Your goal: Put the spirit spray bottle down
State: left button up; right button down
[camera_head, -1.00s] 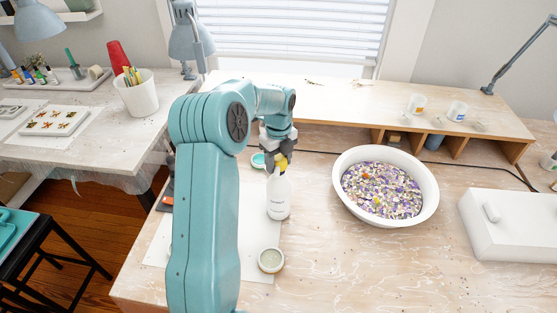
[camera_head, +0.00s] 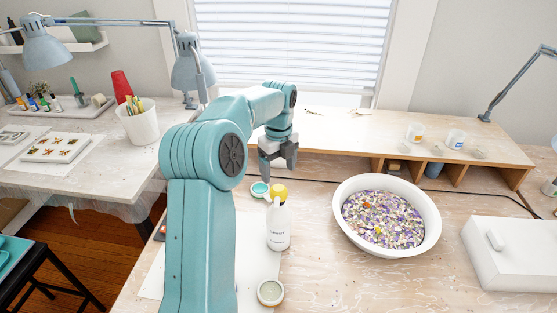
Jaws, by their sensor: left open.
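The spirit spray bottle (camera_head: 278,228) is white with a yellow spray head and dark lettering. It stands upright on the wooden table, by the right edge of a white sheet. My left gripper (camera_head: 278,172) is open and empty above and behind the bottle's yellow head, clear of it, with its fingers pointing down. My left arm covers part of the white sheet and the table to the left of the bottle. My right gripper is not in view.
A teal-rimmed jar (camera_head: 260,190) stands just behind the bottle, and a small round pot (camera_head: 270,292) stands in front. A white bowl (camera_head: 428,236) of coloured chips is to the right. A white box (camera_head: 515,262) is at far right. A raised wooden shelf (camera_head: 350,137) runs behind.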

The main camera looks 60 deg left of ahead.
pick_arm(q)
notch_tip(320, 180, up, 4)
jog(key=shift+f, duration=0.25)
jog(key=shift+f, duration=0.1)
dwell(0.4)
